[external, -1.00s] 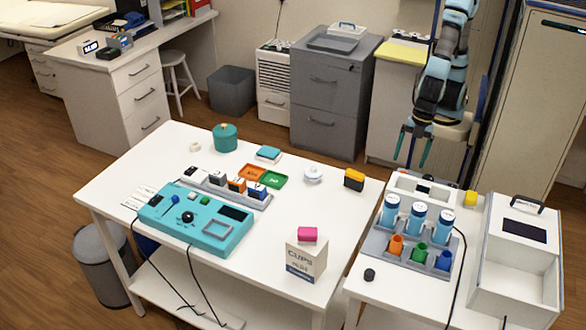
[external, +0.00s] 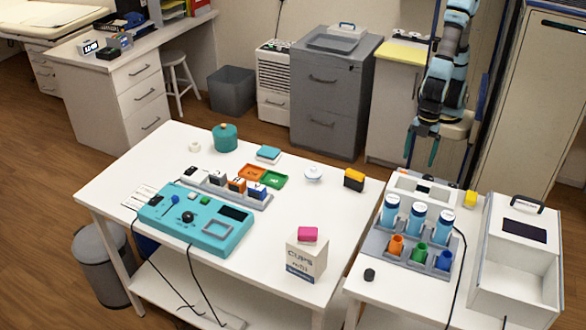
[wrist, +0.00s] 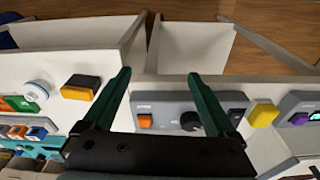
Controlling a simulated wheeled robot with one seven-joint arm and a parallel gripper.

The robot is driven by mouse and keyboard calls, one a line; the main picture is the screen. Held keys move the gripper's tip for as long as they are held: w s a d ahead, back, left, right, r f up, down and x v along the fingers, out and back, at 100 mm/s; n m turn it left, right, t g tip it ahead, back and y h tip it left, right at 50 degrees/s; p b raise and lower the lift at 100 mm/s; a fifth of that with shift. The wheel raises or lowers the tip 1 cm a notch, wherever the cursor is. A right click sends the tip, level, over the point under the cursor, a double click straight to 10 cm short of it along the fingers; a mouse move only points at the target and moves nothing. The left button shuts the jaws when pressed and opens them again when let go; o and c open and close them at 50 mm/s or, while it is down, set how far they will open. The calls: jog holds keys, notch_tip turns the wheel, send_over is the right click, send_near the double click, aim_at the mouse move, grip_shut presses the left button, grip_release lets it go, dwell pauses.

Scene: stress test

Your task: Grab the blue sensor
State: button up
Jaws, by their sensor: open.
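A small block with a blue body (external: 257,192), which appears to be the blue sensor, stands at the right end of a row with an orange and a dark grey block in a grey holder (external: 220,193) on the white table. It shows small at the left of the wrist view (wrist: 37,132). My gripper (external: 421,158) hangs well to the right of it, behind the right-hand table, fingers downward. In the wrist view my gripper (wrist: 159,76) is open, with nothing between its two dark green fingers.
A teal console (external: 195,220) with cables sits in front of the holder. Green (external: 274,180) and orange trays lie behind it. A white knobbed lid (external: 313,174) and an orange-black block (external: 354,179) stand to the right.

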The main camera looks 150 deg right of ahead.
jog(key=shift+c, duration=0.5)
jog(key=shift+r, duration=0.1)
